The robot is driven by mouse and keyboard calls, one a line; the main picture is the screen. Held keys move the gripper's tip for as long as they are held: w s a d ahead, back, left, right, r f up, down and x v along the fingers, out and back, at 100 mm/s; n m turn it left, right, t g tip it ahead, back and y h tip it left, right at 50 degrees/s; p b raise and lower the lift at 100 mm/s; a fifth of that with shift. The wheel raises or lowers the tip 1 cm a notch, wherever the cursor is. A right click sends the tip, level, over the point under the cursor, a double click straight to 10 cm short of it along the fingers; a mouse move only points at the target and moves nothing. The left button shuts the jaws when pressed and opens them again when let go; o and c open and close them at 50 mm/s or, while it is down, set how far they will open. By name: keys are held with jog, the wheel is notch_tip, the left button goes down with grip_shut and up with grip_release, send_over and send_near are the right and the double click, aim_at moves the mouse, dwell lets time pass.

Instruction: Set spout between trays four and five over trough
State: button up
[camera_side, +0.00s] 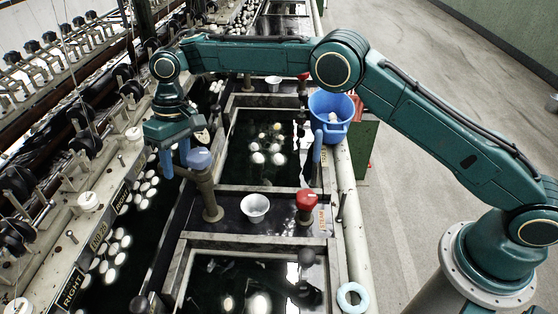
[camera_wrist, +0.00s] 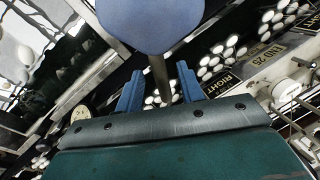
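The spout (camera_side: 207,190) is a brownish standing pipe with a rounded blue top (camera_side: 200,158). Its foot stands on the dark deck between two basin trays. The dark trough (camera_side: 150,222) with white cocoons runs along the left. My gripper (camera_side: 174,163) points down just left of the blue top, by the trough's edge. In the wrist view, my gripper (camera_wrist: 160,72) is open, with its two blue fingers on either side of the spout's grey pipe (camera_wrist: 158,78), gaps showing. The blue top (camera_wrist: 148,12) looms at the upper edge. The spout's outlet is hidden.
A far tray (camera_side: 230,128) holds dark water and cocoons; a nearer tray (camera_side: 187,262) is at the bottom. A white bowl (camera_side: 255,208) and red knob (camera_side: 305,200) sit on the deck. A blue bucket (camera_side: 331,112) and blue ring (camera_side: 352,296) are at the right. Labelled reeling machinery lines the left.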

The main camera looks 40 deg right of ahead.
jog(key=shift+d, duration=0.15)
jog(key=s+d+m+t, duration=0.2)
jog(key=d+m, duration=0.6)
jog(key=m, duration=0.5)
jog(key=s+a+v, duration=0.1)
jog(key=v, duration=1.3)
jog(key=s+d+r+n+t, duration=0.1)
jog(key=s+d+r+n, duration=0.1)
jog(key=s+d+r, duration=0.4)
jog(key=shift+s+d+r+t+h, duration=0.35)
jog(key=shift+s+d, duration=0.8)
jog(key=shift+d, duration=0.3)
